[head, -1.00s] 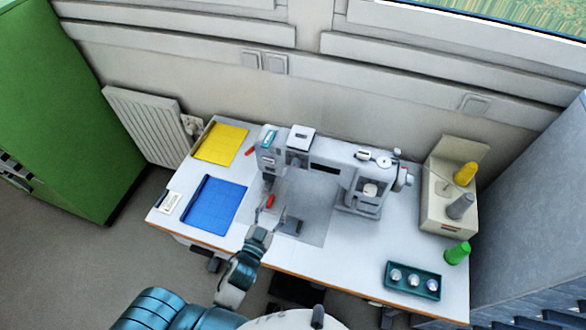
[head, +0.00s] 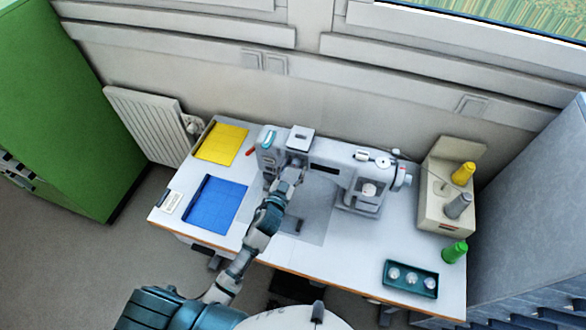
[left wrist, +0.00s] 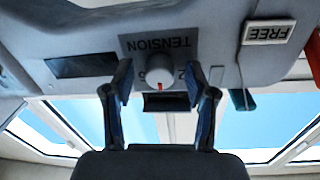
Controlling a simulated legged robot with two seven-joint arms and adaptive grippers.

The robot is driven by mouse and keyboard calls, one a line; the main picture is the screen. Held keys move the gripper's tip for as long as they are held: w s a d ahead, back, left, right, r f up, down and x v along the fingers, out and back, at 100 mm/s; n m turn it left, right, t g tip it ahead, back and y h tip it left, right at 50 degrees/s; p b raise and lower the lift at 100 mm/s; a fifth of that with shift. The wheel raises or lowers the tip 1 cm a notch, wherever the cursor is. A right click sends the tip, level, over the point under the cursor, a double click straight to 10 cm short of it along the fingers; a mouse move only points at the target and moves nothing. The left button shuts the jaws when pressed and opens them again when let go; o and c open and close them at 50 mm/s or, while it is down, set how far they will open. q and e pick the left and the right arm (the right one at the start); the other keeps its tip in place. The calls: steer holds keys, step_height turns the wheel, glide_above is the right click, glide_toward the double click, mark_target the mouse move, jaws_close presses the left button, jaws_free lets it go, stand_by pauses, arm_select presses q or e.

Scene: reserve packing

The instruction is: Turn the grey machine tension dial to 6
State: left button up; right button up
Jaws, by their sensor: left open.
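The grey sewing machine (head: 325,167) stands on the white table. In the left wrist view its tension dial (left wrist: 159,70) is a round pale knob with a red mark, beside an upside-down TENSION label (left wrist: 158,44). The dial's scale is mostly hidden, so I cannot read its setting. My left gripper (left wrist: 159,78) is open, with one finger on each side of the dial and a visible gap to it. In the head view the left gripper (head: 290,183) is at the machine's left end and hides the dial. My right gripper is not in view.
A blue sheet (head: 215,205) and a yellow sheet (head: 221,145) lie to the left. A teal tray (head: 411,290) and a green spool (head: 454,251) are at the right front.

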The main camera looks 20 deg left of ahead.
arm_select(q)
jaws_close()
steer(key=shift+r+m+p, duration=0.2)
steer(key=shift+m+p, duration=0.65)
steer(key=shift+m, duration=0.45)
steer(key=m+p, duration=0.1)
steer(key=m, duration=0.1)
steer(key=shift+m, duration=0.3)
steer(key=m+p, duration=0.2)
steer(key=m, duration=0.2)
steer(key=shift+g, duration=0.3)
steer(key=shift+f+m+y, duration=0.1)
steer(key=shift+m+y, duration=0.2)
steer(key=shift+m, duration=0.8)
steer(key=shift+s, duration=0.1)
